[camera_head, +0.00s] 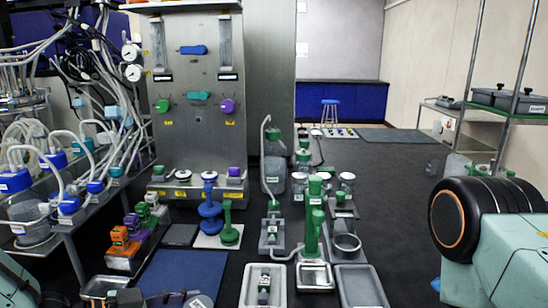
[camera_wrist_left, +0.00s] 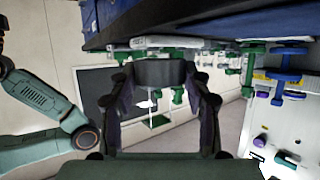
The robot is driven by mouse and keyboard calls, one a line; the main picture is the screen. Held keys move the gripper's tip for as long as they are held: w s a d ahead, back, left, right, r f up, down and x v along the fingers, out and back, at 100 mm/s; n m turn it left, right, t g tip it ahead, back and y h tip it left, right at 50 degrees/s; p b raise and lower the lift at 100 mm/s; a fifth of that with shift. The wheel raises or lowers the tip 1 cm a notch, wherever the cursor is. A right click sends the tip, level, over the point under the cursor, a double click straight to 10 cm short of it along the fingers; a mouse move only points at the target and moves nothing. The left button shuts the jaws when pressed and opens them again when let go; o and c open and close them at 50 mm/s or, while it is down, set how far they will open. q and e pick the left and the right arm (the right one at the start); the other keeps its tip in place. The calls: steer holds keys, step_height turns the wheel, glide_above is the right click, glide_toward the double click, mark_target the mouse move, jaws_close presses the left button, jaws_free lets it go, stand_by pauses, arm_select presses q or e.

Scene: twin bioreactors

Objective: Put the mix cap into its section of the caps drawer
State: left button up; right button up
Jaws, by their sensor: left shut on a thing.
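My left gripper (camera_head: 150,299) is at the bottom edge of the head view, in front of the blue mat (camera_head: 182,272). In the left wrist view, my left gripper (camera_wrist_left: 166,82) is shut on a dark grey round piece (camera_wrist_left: 165,72), gripped between both fingertips. It could be the mix cap, but I can read no label on it. I cannot make out a caps drawer with sections in either view. My right gripper is in neither view; part of my right arm shows at the right of the head view.
A steel panel unit (camera_head: 193,90) stands behind the bench. Blue and green fittings stand beyond the mat. Grey trays (camera_head: 360,288) and a steel pan (camera_head: 314,276) lie to the right. Tubed bottles (camera_head: 32,225) crowd the left. The floor at the back right is partly clear.

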arm_select(q)
steer(key=shift+n+y, duration=0.3)
steer(key=s+a, duration=0.3)
steer(key=shift+a+f, duration=0.15)
steer(key=shift+w, duration=0.1)
